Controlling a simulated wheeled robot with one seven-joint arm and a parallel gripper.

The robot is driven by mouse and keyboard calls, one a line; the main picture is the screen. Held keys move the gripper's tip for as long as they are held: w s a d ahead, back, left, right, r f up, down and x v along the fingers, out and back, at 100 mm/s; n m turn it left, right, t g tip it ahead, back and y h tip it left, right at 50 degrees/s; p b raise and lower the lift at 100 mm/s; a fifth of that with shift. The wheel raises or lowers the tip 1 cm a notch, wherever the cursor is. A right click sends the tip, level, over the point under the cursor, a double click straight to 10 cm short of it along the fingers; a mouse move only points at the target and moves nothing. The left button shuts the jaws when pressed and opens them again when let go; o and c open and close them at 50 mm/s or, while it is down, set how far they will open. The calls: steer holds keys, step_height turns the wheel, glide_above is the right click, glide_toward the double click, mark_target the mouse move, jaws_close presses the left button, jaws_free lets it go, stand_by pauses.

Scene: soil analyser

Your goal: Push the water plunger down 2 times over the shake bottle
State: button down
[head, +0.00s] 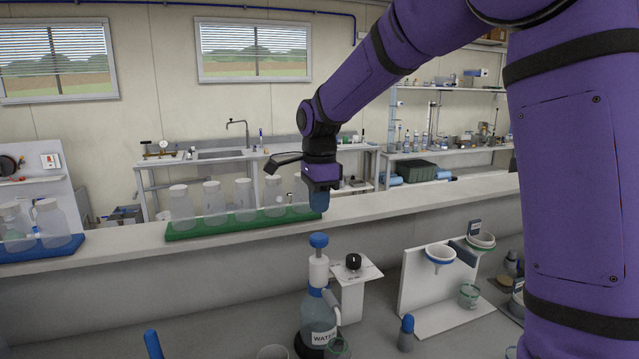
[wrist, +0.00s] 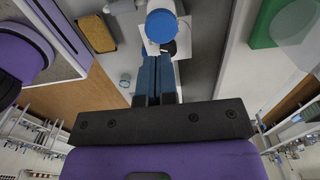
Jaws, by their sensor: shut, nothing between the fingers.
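The water dispenser (head: 319,322) is a clear bottle labelled WATER with a white pump neck and a side spout. Its blue plunger top (head: 318,240) stands raised above the white neck; it also shows in the wrist view (wrist: 161,26), just beyond the fingertips. My gripper (head: 319,207) hangs fingers-down above the plunger, with a gap between them. Its blue fingers are shut and empty in the wrist view (wrist: 155,62). A clear vessel with a green rim (head: 338,349) stands below the spout, cut by the frame's lower edge; I cannot tell if it is the shake bottle.
A white stand with a black knob (head: 353,262) is close right of the dispenser. A green tray (head: 205,229) with several clear bottles lies on the ledge behind. A funnel rack (head: 412,280) stands right; a blue-topped grey object (head: 407,333) stands before it.

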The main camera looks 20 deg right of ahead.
mark_target(320, 237)
steer(key=shift+f, duration=3)
steer(key=shift+s+f, duration=0.1)
steer(key=shift+f, duration=1.55)
